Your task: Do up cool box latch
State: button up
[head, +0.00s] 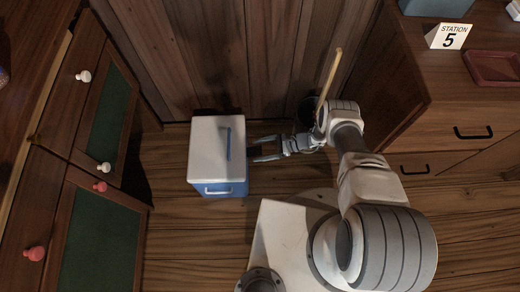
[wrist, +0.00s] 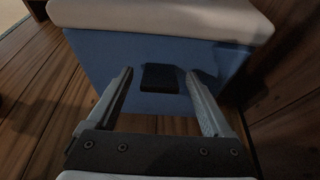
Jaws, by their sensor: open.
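The cool box (head: 216,142) stands on the floor against the plank wall, with a white lid and a blue body. The lid (wrist: 160,14) appears down on the body in the wrist view. A small dark latch (wrist: 160,78) sits on the blue side facing my gripper; the head view does not show it clearly. My gripper (head: 254,150) is at the box's right side, open and empty. In the wrist view, my gripper (wrist: 159,76) has a finger to either side of the latch, apart from it. I cannot tell whether the fingertips touch the blue side.
A wooden cabinet with green panels (head: 106,215) stands left. A drawer unit (head: 440,110) at right carries a Station 5 sign (head: 449,37) and a reddish tray (head: 494,68). A pale stick (head: 330,75) leans from a dark container behind my wrist. Plank floor in front is free.

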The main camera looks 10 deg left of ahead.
grip_shut()
jog(key=shift+r, duration=0.1)
